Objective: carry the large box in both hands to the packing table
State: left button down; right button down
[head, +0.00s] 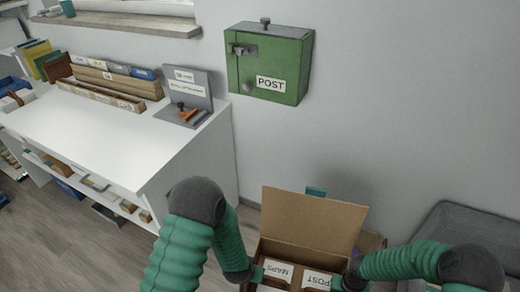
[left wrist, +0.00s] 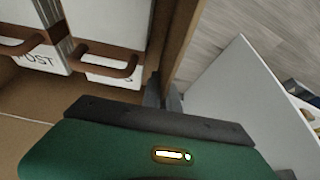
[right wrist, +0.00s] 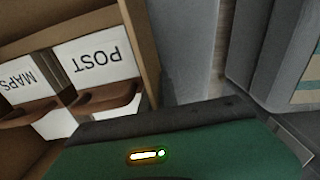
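The large box (head: 312,220) is an open brown cardboard box at the bottom of the head view, its back flap standing up. It holds white folders labelled MAPS and POST, also seen in the right wrist view. My left gripper (left wrist: 164,95) is closed on the box's left wall (left wrist: 184,42), a dark finger on each side. My right gripper (head: 343,283) is at the right wall (right wrist: 139,45), which runs in between its jaws; its fingertips are mostly hidden. The box's underside is hidden. I cannot tell which piece of furniture is the packing table.
A white shelf desk (head: 95,150) with file trays (head: 115,82) and a grey stand (head: 187,90) is at left. A green POST box (head: 270,65) hangs on the wall. A grey container (head: 462,222) stands at lower right. Wooden floor (head: 85,245) is clear at lower left.

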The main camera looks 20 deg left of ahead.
aim_at(69, 121)
jog(key=k+j+u, duration=0.1)
jog(key=u, duration=0.35)
jog(key=j+u, duration=0.2)
jog(key=u, duration=0.25)
jog(key=k+j+u, duration=0.1)
jog(key=u, duration=0.3)
jog(key=j+u, duration=0.25)
jog(key=u, duration=0.2)
jog(key=i+j+u, duration=0.15)
jog(key=u, duration=0.25)
jog(key=i+j+u, duration=0.15)
jog(key=u, duration=0.3)
jog(key=i+j+u, duration=0.15)
jog(key=i, duration=2.05)
jog(key=i+j+z, duration=0.1)
jog(key=z, duration=0.25)
jog(key=i+j+z, duration=0.15)
jog(key=i+z, duration=0.25)
jog(key=j+z, duration=0.2)
jog(key=z, duration=0.15)
jog(key=i+j+z, duration=0.1)
jog(key=z, duration=0.35)
jog(key=j+z, duration=0.45)
jog(key=i+j+z, duration=0.1)
jog(key=z, duration=0.35)
jog(key=j, duration=0.05)
